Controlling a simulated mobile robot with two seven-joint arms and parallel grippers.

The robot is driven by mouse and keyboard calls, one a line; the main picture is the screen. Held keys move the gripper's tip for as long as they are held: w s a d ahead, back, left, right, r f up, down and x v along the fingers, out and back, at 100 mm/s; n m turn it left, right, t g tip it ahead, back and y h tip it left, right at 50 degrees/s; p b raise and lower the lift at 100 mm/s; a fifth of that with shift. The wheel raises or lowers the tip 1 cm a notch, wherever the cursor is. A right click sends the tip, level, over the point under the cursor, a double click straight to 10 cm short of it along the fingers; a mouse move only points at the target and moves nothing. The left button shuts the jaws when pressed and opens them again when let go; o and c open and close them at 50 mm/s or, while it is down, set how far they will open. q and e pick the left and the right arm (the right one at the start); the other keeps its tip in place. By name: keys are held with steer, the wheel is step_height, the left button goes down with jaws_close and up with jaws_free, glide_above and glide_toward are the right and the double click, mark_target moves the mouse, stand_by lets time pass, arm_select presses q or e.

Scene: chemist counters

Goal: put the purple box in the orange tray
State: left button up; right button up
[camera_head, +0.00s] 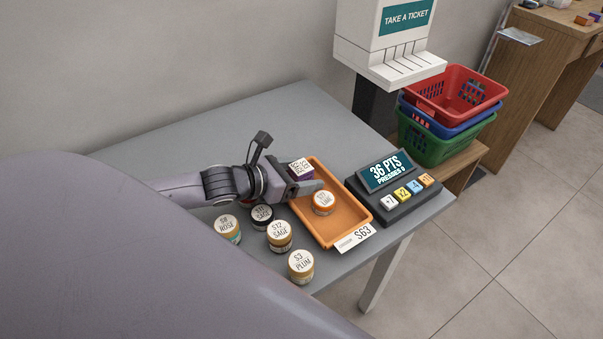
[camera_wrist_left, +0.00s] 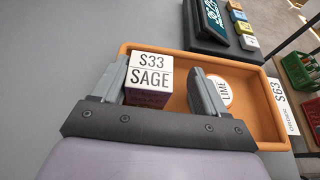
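The purple box (camera_head: 301,169) has a white top; in the left wrist view its label reads S33 SAGE (camera_wrist_left: 150,72). It shows at the far-left end of the orange tray (camera_head: 353,212), within the tray's outline; its base is hidden, so I cannot tell if it rests on the tray floor. My left gripper (camera_head: 306,187) is at that end of the tray. In the left wrist view its fingers (camera_wrist_left: 160,92) stand apart on either side of the box, the left one close to it, with a gap to the right one. My right gripper is not in view.
A LIME jar (camera_head: 323,203) stands in the tray. Several jars, including SAGE (camera_head: 279,236) and PLUM (camera_head: 301,267), stand left of and in front of it. A keypad display (camera_head: 393,187) is close on the right. The counter (camera_head: 283,115) behind is clear.

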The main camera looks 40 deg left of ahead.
mark_target(295, 175)
arm_select(q)
steer(key=shift+r, duration=0.1)
steer(key=shift+p+v, duration=0.3)
steer(key=shift+v, duration=2.8)
steer(key=shift+p+v, duration=0.75)
steer(key=shift+v, duration=2.2)
steer(key=shift+w+r, duration=0.1)
